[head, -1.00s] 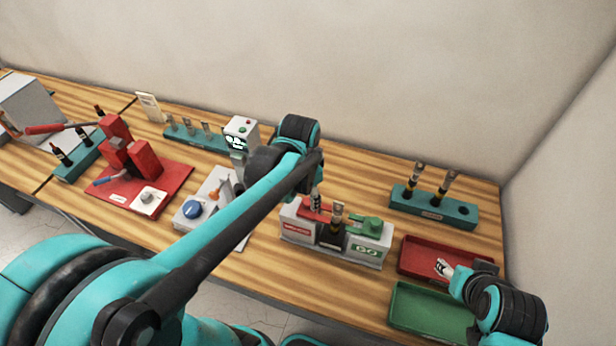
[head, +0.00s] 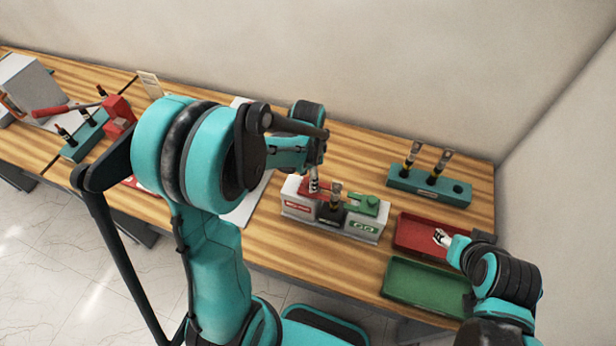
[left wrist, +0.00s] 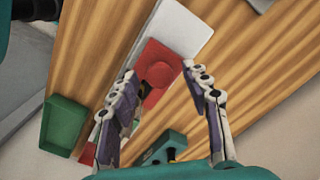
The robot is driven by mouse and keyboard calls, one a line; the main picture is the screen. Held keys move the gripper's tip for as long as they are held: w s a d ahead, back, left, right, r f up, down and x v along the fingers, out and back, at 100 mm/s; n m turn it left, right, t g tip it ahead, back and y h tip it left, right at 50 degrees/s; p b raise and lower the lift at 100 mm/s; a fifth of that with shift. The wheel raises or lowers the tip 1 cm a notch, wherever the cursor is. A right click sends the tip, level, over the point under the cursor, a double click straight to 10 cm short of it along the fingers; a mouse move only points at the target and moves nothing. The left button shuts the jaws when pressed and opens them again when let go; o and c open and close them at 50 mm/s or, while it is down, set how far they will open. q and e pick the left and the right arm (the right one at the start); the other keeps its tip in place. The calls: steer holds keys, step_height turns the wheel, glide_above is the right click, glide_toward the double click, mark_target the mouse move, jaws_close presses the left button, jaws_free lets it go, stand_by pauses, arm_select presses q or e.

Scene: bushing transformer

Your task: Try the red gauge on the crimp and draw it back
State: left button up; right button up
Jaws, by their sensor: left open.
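The red gauge (head: 308,189) sits on the left part of the grey gauge stand (head: 297,208), above a red label. My left gripper (head: 314,187) is right over it, pointing down. In the left wrist view the red gauge (left wrist: 158,72) shows between and beyond the spread fingers of the left gripper (left wrist: 165,92), which is open. A crimped part (head: 336,192) stands upright in the black holder in the middle of the stand, beside the red gauge. A green gauge (head: 364,204) sits on the right part. My right gripper (head: 441,237) is over the red tray; its jaws are too small to read.
The red tray (head: 407,232) and green tray (head: 405,291) lie right of the stand. A teal rack (head: 402,184) behind them holds two upright parts. My left arm hides much of the left bench, where a red press (head: 117,120) shows partly. Bare wood lies behind the stand.

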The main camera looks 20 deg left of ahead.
arm_select(q)
jaws_close()
steer(key=shift+s+a+b, duration=0.1)
steer(key=shift+a+b, duration=0.3)
steer(key=shift+a, duration=0.8)
steer(key=shift+d, duration=0.1)
steer(key=shift+c, duration=1)
jaws_free()
steer(key=shift+o, duration=1)
steer(key=shift+a, duration=0.2)
